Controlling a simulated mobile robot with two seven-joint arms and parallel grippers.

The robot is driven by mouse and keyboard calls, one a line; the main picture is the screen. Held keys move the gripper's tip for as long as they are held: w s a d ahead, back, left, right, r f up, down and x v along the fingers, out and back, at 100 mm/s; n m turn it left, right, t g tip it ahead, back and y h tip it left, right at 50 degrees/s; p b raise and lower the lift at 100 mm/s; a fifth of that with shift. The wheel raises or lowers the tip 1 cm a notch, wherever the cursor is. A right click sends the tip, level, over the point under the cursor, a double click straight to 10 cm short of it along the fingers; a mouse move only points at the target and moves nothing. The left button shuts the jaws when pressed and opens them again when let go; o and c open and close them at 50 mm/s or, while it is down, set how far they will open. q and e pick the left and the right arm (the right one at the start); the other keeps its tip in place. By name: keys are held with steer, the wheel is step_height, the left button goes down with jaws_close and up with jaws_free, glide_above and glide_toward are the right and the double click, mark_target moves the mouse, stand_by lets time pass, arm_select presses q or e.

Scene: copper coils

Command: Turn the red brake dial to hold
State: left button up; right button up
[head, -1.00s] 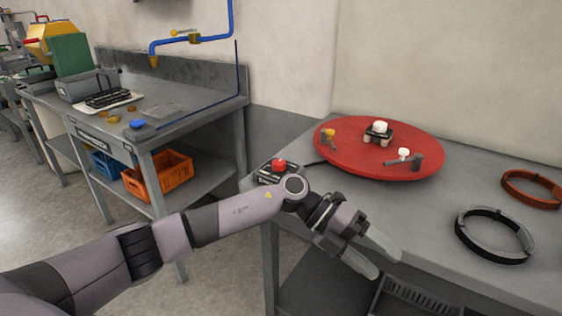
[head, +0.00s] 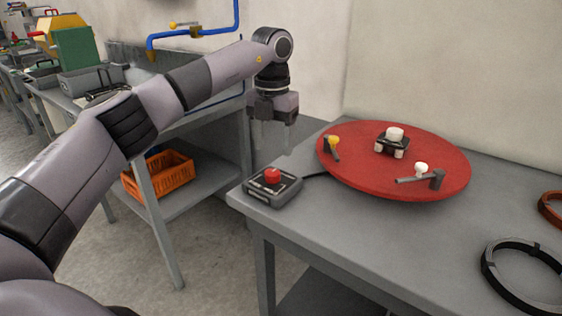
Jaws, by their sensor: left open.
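The red brake dial (head: 272,175) sits on top of a small dark grey control box (head: 287,190) at the left corner of the grey table. My left gripper (head: 272,150) points down above and slightly behind the dial, its two pale fingers apart with nothing between them. It does not appear to touch the dial. The markings on the box are too small to read. My right gripper is not in view.
A red round turntable (head: 440,160) with small fittings stands right of the box, joined by a black cable. A black coil (head: 525,275) and a copper coil (head: 552,210) lie at right. A workbench with an orange crate (head: 160,176) stands at left.

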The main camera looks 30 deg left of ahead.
mark_target(273, 171)
arm_select(q)
steer(key=f, duration=0.6)
steer(key=shift+s+f, duration=0.2)
steer(key=shift+f, duration=0.1)
steer(key=c, duration=1)
